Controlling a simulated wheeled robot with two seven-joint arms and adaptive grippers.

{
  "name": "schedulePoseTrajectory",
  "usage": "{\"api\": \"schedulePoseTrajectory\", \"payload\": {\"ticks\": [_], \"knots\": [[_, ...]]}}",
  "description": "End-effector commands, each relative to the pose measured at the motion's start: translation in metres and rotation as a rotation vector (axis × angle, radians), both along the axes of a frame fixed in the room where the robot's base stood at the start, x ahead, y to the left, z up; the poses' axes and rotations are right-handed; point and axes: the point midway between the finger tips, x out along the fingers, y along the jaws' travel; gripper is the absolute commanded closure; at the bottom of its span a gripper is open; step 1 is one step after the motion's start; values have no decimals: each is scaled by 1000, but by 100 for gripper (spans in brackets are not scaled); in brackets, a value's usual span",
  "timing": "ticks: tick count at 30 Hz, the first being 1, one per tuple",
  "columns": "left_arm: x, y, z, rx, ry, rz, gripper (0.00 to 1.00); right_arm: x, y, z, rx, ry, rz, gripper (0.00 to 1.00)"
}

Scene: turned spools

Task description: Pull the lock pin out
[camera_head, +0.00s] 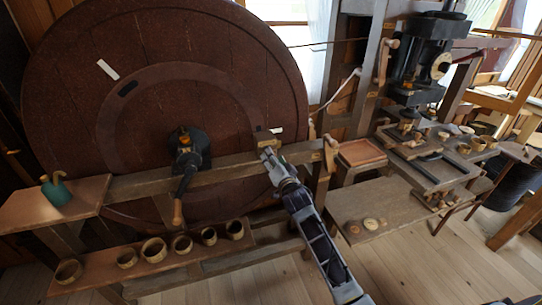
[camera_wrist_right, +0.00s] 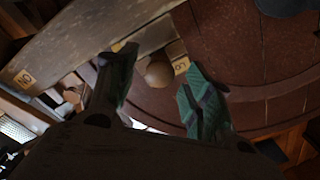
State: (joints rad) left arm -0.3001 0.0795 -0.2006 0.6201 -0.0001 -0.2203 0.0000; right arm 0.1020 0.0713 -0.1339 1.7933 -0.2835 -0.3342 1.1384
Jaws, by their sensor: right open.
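A large dark red-brown wheel (camera_head: 150,60) stands upright behind a wooden beam (camera_head: 225,174). My right gripper (camera_head: 267,150) reaches up to the beam's upper edge, in front of the wheel. In the right wrist view the same gripper (camera_wrist_right: 158,84) is open, with one finger on either side of a round wooden knob (camera_wrist_right: 158,74), apparently the lock pin's head. Gaps show between the knob and both fingers. The pin's shaft is hidden. A small label (camera_wrist_right: 181,65) sits beside the knob. My left gripper is in neither view.
A black hub with a crank handle (camera_head: 178,212) stands left of my right gripper. Several wooden cups (camera_head: 153,250) line a low shelf. A teal pot (camera_head: 56,192) stands at the left. A black press (camera_head: 425,55) stands at the right. Open floor lies in front.

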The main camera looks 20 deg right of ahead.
Motion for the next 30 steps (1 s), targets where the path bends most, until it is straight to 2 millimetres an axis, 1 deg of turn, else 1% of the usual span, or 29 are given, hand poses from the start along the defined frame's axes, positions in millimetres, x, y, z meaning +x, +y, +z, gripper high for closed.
{"api": "schedulePoseTrajectory", "payload": {"ticks": [3, 10, 15, 24, 26, 30], "knots": [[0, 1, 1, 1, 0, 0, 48, 10, 0, 1, -1, 0, 0, 49], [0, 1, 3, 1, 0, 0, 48, 25, 1, 1, 0, 0, 0, 49], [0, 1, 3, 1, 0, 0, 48, 29, 1, 0, -1, 1, 1, 49], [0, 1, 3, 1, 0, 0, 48, 30, 1, 0, 0, 0, 0, 49], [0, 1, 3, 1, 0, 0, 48, 30, 1, 0, 0, 0, 0, 56], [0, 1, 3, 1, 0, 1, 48, 30, 1, 0, 0, 0, 0, 74]]}}
